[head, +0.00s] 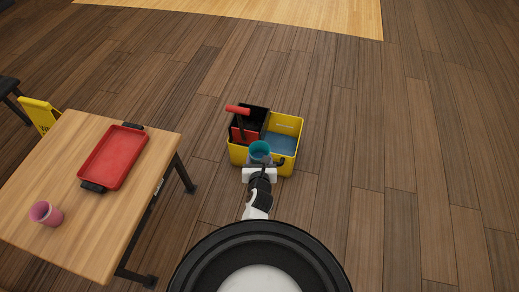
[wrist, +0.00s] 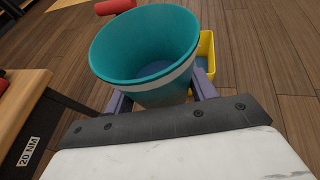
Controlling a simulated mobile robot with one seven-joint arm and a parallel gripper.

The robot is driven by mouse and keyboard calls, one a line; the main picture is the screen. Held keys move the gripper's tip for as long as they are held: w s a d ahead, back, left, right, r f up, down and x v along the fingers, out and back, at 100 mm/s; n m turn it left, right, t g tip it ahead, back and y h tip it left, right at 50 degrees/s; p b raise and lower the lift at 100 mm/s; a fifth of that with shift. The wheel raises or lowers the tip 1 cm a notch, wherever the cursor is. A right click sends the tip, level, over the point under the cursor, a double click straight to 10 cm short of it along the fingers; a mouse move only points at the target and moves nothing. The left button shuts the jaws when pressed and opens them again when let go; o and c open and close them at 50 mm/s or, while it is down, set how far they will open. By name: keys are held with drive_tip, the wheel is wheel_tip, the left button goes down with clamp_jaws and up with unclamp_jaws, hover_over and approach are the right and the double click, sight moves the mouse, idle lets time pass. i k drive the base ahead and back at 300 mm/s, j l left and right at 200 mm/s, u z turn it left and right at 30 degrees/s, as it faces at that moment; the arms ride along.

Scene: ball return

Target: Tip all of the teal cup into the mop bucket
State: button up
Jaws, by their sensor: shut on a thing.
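The teal cup (head: 260,148) is held upright or nearly so in my gripper (head: 259,164), in front of the mop bucket's near edge in the head view. In the wrist view the teal cup (wrist: 146,48) has a pale band and some bluish content at its bottom. The fingers of my gripper (wrist: 160,100) are shut on its two sides. The yellow mop bucket (head: 290,126) stands on the floor with bluish water inside and a dark wringer with a red handle on its left. In the wrist view part of the mop bucket (wrist: 207,50) shows behind the cup.
A wooden table (head: 110,215) stands at the left with a red tray (head: 113,157) and a pink cup (head: 46,213). A yellow floor sign (head: 40,115) stands behind it. The wooden floor right of the bucket is clear.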

sight(282, 132)
drive_tip(key=i+l, duration=0.1)
drive_tip(key=l, duration=0.25)
drive_tip(key=i+l, duration=0.1)
drive_tip(key=l, duration=0.3)
drive_tip(key=i+l, duration=0.1)
drive_tip(key=l, duration=0.25)
drive_tip(key=i+l, duration=0.1)
drive_tip(key=l, duration=0.25)
drive_tip(key=l+u, duration=0.25)
drive_tip(key=l, duration=0.15)
drive_tip(key=i+u, duration=0.1)
drive_tip(key=u, duration=0.85)
drive_tip(key=i+j, duration=0.1)
drive_tip(key=i, duration=0.35)
